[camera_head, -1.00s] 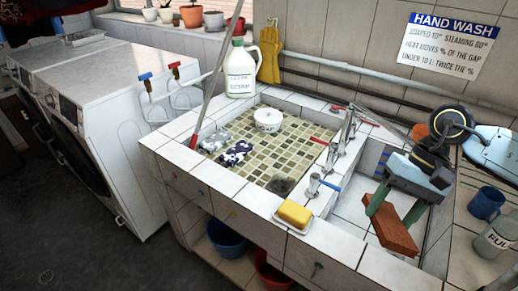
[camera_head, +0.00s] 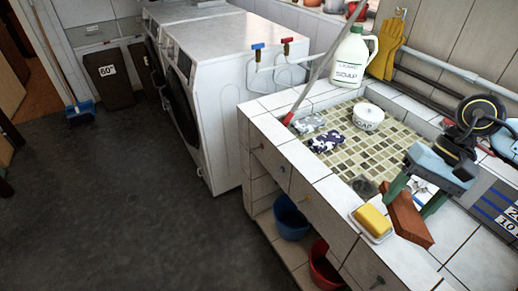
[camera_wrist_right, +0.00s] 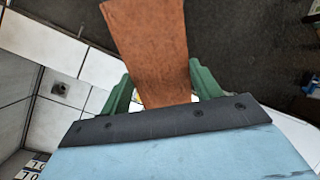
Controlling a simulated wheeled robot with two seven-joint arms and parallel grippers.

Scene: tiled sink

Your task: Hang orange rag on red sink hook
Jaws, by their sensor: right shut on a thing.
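My right gripper (camera_head: 412,205) has green fingers shut on the orange rag (camera_head: 408,219), a flat brownish-orange piece. It holds the rag above the sink counter, close to the right of the yellow sponge. In the right wrist view the rag (camera_wrist_right: 152,45) sticks out from between the two fingers, with dark floor beyond it. Small hooks or knobs run along the sink's front face, such as one below the left part of the counter (camera_head: 282,168) and one lower right (camera_head: 378,281). My left gripper is not in view.
The yellow sponge (camera_head: 373,219) lies on a white dish at the counter's front edge. A blue bucket (camera_head: 291,218) and a red bucket (camera_head: 325,266) stand on the shelf below. A soap jug (camera_head: 351,58) stands behind the basin. The dark floor (camera_head: 130,200) at left is clear.

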